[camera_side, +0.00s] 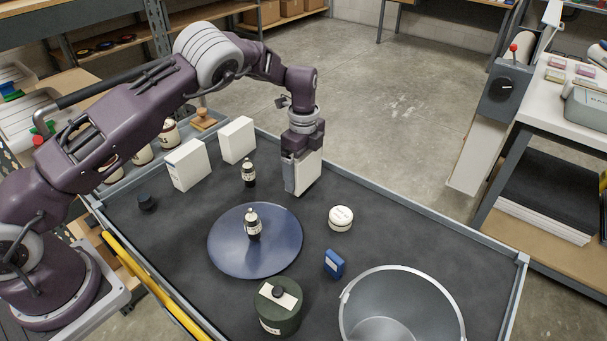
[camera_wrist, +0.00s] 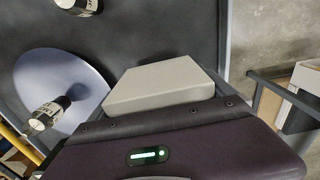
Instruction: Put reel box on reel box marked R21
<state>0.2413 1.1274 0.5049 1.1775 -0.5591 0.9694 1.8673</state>
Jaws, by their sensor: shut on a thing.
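A white reel box (camera_side: 310,174) is held upright in my gripper (camera_side: 302,160) above the right back part of the dark tray. Its lower edge is near the tray floor; I cannot tell whether it touches. In the wrist view the pale held box (camera_wrist: 160,88) juts out beyond my gripper. Two more white boxes stand upright at the back left: a wider one (camera_side: 188,166) with small markings and another (camera_side: 237,140) behind it to the right. I cannot read R21 on any box.
A blue disc (camera_side: 226,250) carries a dark bottle (camera_side: 253,224); another bottle (camera_side: 248,172) stands behind it. A round white tin (camera_side: 340,218), a blue box (camera_side: 334,264), a green canister (camera_side: 279,307) and a metal bucket (camera_side: 401,307) stand nearer. Raised edges surround the dark tray (camera_side: 440,236).

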